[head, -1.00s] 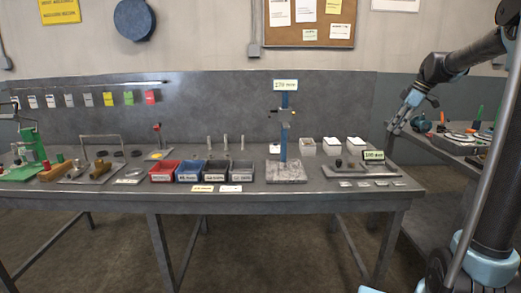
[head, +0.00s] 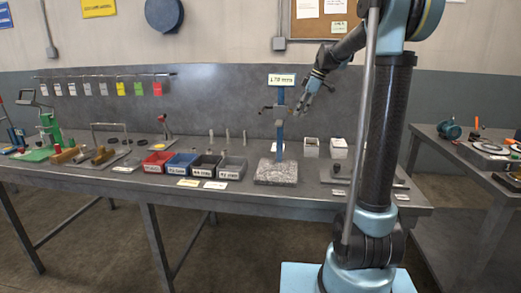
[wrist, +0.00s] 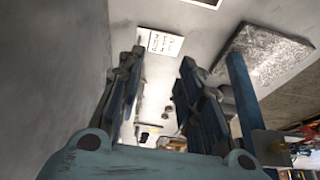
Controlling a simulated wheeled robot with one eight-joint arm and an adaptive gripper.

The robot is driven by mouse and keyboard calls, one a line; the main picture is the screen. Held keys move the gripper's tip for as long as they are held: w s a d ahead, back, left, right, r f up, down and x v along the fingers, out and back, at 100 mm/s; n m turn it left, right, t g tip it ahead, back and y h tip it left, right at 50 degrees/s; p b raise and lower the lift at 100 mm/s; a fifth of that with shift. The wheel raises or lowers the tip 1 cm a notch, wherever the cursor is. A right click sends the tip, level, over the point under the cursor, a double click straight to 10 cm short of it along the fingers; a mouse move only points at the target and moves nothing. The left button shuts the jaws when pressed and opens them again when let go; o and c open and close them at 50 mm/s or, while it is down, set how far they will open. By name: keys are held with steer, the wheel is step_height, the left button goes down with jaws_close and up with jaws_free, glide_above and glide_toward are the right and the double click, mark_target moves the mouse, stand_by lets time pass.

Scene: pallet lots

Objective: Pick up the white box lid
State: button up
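In the head view, two small pale boxes stand at the back right of the bench. The right one (head: 339,148) has a white top, which looks like a lid; the left one (head: 311,147) looks grey inside a pale rim. My arm hides the bench to their right. My gripper (head: 305,101) is above the bench, beside the blue post and higher than the boxes. In the wrist view my gripper (wrist: 164,62) has its two fingers well apart, with nothing held between them. I cannot clearly make out a lid in the wrist view.
A blue post (head: 280,125) with a sign stands on a speckled stone slab (head: 276,172) close to the gripper. Red, blue and dark bins (head: 181,165) stand left of it. A second bench (head: 465,150) is at the right. A white card (wrist: 160,43) shows in the wrist view.

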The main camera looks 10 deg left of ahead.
steer(key=shift+o, duration=0.3)
steer(key=shift+w+a, duration=0.1)
steer(key=shift+a, duration=0.5)
steer(key=o, duration=0.9)
steer(key=shift+a, duration=0.2)
steer(key=o, duration=0.4)
steer(key=shift+a+f, duration=0.1)
steer(key=shift+f, duration=0.1)
steer(key=shift+o, duration=1.2)
steer(key=x, duration=1.1)
steer(key=shift+a+f, duration=0.2)
steer(key=shift+f, duration=0.1)
steer(key=shift+a+x, duration=0.1)
steer(key=shift+x, duration=1.2)
steer(key=shift+a+x, duration=0.15)
steer(key=shift+x, duration=1.2)
